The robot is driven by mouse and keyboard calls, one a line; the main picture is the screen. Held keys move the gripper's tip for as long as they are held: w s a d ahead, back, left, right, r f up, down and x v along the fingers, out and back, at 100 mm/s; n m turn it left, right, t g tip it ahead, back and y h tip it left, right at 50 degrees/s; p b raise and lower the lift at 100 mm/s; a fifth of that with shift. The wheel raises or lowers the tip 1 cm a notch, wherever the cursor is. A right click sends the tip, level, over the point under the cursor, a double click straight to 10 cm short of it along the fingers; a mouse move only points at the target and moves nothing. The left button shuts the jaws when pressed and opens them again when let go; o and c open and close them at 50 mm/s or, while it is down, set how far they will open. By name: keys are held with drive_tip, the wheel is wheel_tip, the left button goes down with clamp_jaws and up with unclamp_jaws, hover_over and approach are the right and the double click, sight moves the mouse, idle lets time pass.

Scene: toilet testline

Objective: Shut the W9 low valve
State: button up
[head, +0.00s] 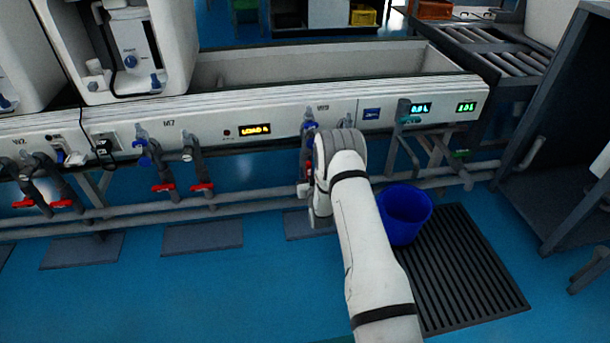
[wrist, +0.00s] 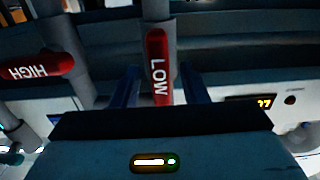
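The LOW valve handle (wrist: 157,65), red with white lettering, is in the upper middle of the wrist view. It lies along its grey pipe. My gripper (wrist: 162,80) is open, with one dark finger on each side of this handle and visible gaps between. The red HIGH handle (wrist: 38,66) is to the left in that view, set across its pipe. In the head view, the W9 label (head: 323,108) is on the white bench front; my arm hides most of the valves below it, and my fingers are not clearly visible there.
A blue bucket (head: 404,212) stands on a dark floor grate (head: 465,270) right of my arm. The W7 station has red handles (head: 202,187) to the left. Long grey pipes (head: 240,198) run low along the bench. The blue floor in front is clear.

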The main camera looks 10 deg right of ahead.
drive_tip(key=shift+w, duration=0.4)
drive_tip(key=shift+r, duration=0.1)
drive_tip(key=shift+c, duration=0.6)
